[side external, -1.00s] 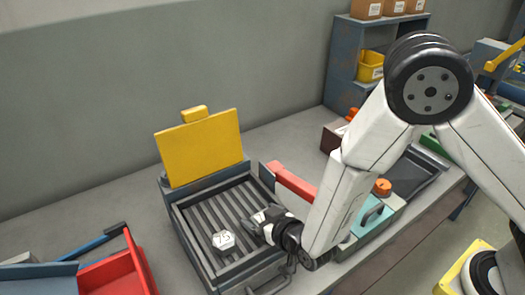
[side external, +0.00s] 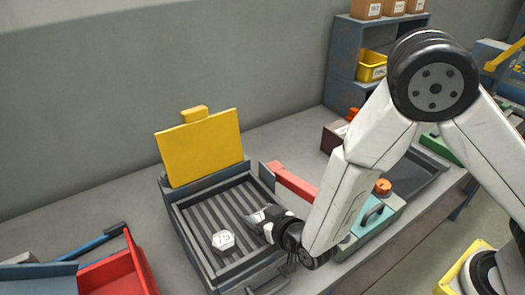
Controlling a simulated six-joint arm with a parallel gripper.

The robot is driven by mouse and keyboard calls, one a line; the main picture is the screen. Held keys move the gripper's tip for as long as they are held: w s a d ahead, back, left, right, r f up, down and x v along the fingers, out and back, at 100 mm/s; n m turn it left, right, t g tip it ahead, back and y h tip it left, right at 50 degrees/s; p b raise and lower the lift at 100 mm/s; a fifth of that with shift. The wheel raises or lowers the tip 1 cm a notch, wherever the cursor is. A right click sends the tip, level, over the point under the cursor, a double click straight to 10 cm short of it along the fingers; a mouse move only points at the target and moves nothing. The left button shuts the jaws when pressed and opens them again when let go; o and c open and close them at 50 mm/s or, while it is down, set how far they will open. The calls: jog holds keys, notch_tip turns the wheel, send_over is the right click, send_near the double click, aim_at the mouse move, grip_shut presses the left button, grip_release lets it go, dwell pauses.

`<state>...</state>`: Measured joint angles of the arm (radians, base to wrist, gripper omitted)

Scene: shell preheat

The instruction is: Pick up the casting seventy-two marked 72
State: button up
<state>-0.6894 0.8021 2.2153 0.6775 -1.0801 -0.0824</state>
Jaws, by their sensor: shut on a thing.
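My gripper (side external: 261,220) is low over the right part of a slatted grey tray (side external: 183,228). Its jaws are shut on a pale casting (side external: 272,211), mostly hidden by the gripper, so its mark cannot be read. A second white, faceted casting (side external: 223,241) lies on the slats to the left of my gripper, apart from it. Its dark mark looks like 73 or 75, too small to be sure.
A yellow upright panel (side external: 200,148) stands at the tray's back. A red bar (side external: 293,182) and a teal box (side external: 372,214) are to the right. A red bin (side external: 115,276) is at the front left. The bench behind the tray is clear.

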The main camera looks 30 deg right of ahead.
aim_at(262, 215)
jog(key=shift+r, duration=4.8)
